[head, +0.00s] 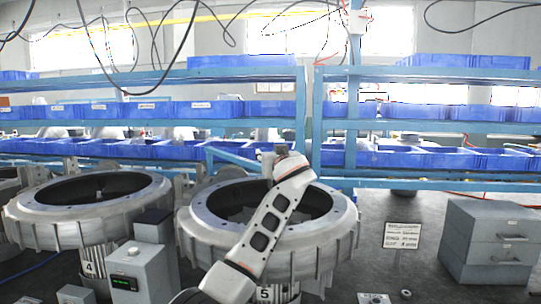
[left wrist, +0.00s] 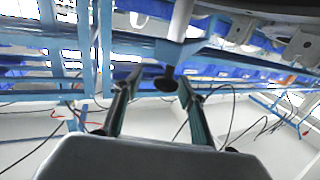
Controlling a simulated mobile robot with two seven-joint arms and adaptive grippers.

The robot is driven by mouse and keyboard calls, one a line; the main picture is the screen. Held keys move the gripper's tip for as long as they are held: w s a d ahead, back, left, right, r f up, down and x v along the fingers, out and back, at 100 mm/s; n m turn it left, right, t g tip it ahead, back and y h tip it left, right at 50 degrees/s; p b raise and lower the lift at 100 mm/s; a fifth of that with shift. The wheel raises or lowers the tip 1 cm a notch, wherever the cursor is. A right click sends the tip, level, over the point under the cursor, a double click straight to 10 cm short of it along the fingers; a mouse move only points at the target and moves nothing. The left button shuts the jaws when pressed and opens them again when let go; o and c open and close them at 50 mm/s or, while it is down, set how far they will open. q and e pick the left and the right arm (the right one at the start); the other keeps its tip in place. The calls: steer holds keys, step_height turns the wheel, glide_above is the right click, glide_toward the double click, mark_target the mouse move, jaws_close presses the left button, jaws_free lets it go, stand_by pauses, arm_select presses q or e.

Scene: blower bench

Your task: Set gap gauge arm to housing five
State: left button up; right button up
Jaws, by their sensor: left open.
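Housing five (head: 300,235), a round grey ribbed ring with a dark opening, stands at the centre on a stand labelled 5. My left arm crosses in front of it, hiding part of its rim. My left gripper (head: 272,160) is near the far rim, mostly hidden in the head view. In the left wrist view its fingers (left wrist: 158,90) are spread. A grey rod ending in a dark disc (left wrist: 165,83) shows between them, with no clear contact. A light blue bar (head: 232,158) runs behind the rim; I cannot tell whether it is the gauge arm. My right gripper is not in view.
Housing four (head: 85,218) stands at left. A grey box with a green display (head: 140,272) sits between the housings. A placard (head: 402,236) and a grey drawer cabinet (head: 487,240) stand at right. Blue racks with bins (head: 420,112) line the back.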

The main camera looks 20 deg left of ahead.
arm_select(q)
steer(key=shift+s+d+f, duration=0.15)
steer(key=shift+s+d, duration=0.2)
steer(key=v, duration=0.6)
steer(key=shift+s, duration=0.2)
steer(key=shift+d, duration=0.15)
